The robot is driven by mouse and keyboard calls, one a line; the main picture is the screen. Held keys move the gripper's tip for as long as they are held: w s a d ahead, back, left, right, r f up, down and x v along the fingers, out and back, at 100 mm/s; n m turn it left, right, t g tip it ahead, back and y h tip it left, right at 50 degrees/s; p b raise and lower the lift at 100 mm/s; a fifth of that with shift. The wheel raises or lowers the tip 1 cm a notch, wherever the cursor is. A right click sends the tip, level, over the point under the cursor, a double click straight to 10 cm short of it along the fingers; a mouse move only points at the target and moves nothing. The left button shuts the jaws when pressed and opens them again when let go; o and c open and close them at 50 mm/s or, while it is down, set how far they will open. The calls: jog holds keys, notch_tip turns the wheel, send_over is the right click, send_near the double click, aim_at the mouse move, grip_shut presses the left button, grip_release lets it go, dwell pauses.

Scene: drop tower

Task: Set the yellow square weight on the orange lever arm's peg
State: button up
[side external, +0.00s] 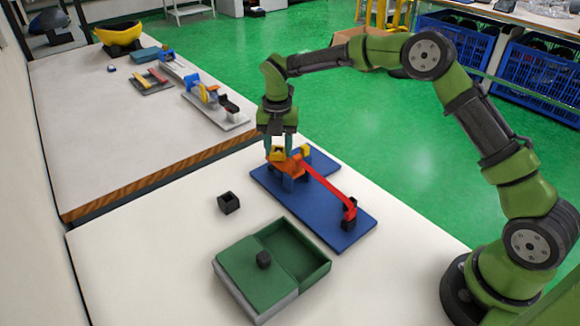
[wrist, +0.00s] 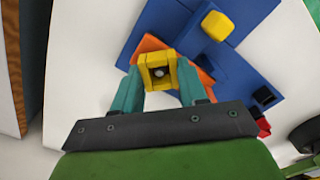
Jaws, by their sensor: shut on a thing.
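The yellow square weight (wrist: 172,82) is a hollow square held between the teal fingers of my gripper (wrist: 160,88). In the side view my gripper (side external: 286,146) points down and the weight (side external: 278,155) shows at its fingertips, over the orange lever arm (side external: 286,166). In the wrist view the orange lever arm (wrist: 150,44) lies under the weight. A small grey round spot, apparently the peg (wrist: 158,72), shows through the weight's opening. I cannot tell whether the weight is around the peg or just above it.
The lever stands on a blue base (side external: 325,212) with a red arm (side external: 328,188) reaching a black cup (side external: 349,218). A yellow block (wrist: 217,25) sits close by. A black hollow cube (side external: 229,203) and a green box (side external: 300,244) stand on the white table.

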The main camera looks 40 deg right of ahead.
jog(key=shift+f, duration=0.2)
jog(key=o, duration=0.9)
notch_tip(320, 180, up, 11)
dwell(0.6)
